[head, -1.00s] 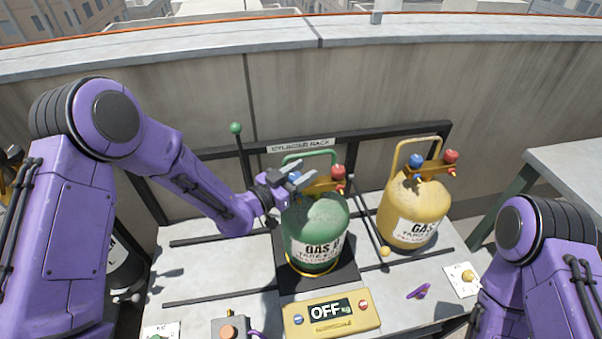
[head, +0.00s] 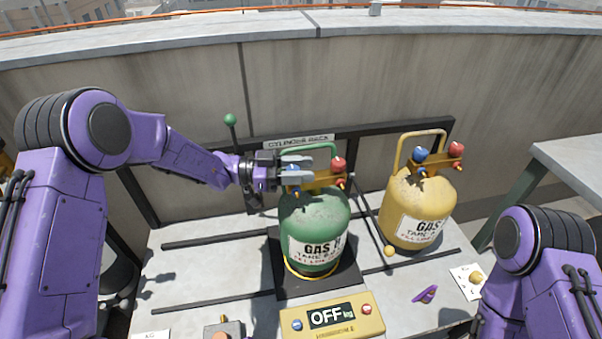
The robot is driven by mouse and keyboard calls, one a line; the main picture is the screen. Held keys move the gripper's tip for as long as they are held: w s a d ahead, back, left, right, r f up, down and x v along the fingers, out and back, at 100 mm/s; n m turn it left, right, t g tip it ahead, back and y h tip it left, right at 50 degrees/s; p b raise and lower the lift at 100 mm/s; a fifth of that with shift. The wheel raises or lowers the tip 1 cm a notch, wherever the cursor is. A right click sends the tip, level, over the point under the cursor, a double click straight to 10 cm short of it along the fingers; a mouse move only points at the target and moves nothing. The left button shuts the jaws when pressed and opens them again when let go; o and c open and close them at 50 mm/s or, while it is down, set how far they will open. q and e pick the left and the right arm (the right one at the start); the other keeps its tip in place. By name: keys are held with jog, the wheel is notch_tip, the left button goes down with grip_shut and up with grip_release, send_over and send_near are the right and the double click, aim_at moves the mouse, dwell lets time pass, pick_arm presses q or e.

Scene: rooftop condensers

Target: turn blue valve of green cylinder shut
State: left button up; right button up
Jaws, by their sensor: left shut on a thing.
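The green cylinder (head: 316,222) stands upright on a dark scale plate in the middle of the bench. Its brass valve block (head: 322,181) carries a red valve (head: 338,164) on the right and a blue valve (head: 293,190) on the left. My left gripper (head: 303,168) reaches in from the left at the top of the cylinder, its fingers shut around the blue valve. The fingers hide most of that valve. My right arm shows at the lower right; its gripper is out of view.
A yellow cylinder (head: 418,209) with its own blue and red valves stands to the right. The scale display (head: 332,315) at the front reads OFF. A purple clip (head: 427,294) lies at the right front. A green-knobbed lever (head: 231,119) and the rack rail stand behind.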

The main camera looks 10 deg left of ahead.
pick_arm(q)
jog(key=shift+m+g, duration=0.4)
jog(key=shift+g, duration=0.2)
jog(key=shift+r, duration=0.1)
jog(key=o, duration=1)
jog(key=a, duration=0.3)
jog(key=s+a+b, duration=0.1)
jog(key=a, duration=0.3)
jog(key=a+b, duration=0.1)
jog(key=a, duration=0.2)
jog(key=shift+s+a, duration=0.2)
jog(key=shift+s, duration=0.2)
